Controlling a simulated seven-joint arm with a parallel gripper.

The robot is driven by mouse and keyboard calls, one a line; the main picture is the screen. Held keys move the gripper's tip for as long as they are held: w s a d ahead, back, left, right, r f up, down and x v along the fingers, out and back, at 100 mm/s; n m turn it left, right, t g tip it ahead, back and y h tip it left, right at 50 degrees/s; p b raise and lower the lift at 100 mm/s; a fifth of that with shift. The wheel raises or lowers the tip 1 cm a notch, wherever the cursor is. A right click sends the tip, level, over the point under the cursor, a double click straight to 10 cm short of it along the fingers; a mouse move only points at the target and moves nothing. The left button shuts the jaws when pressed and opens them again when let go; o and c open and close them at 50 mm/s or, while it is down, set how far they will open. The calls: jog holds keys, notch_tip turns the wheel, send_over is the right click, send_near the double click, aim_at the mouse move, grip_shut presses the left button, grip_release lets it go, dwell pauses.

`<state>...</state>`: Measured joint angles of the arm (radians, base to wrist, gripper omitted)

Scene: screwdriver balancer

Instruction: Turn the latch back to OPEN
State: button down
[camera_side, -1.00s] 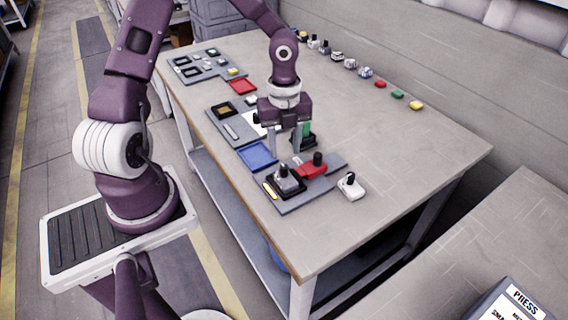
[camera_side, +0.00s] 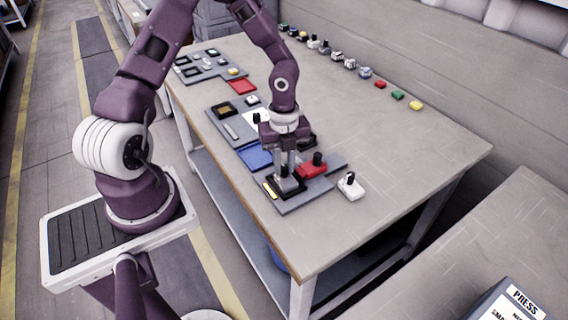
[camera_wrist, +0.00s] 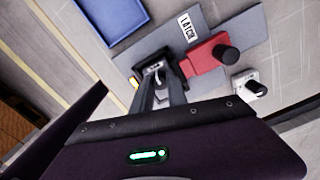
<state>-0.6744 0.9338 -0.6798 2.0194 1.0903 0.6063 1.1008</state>
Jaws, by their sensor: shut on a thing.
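My gripper (camera_side: 288,174) points down at the front of the table. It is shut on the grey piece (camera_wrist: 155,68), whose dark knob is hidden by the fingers. The grey piece sits in a black square frame (camera_side: 297,193) on a grey panel. A red block with a black knob (camera_side: 313,168) lies right beside it on the same panel, apart from my fingers. In the wrist view, a white label reading LATCH (camera_wrist: 186,27) is on the panel near the red block (camera_wrist: 205,54). I cannot read an OPEN mark.
A white block with a black knob (camera_side: 351,185) stands on the table just right of the panel. A blue tray (camera_side: 256,155) lies behind the panel to the left. A yellow strip (camera_side: 269,191) is at the panel's left edge.

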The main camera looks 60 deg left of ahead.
jog(key=shift+n, duration=9.1)
jog(key=c, duration=1.3)
grip_release()
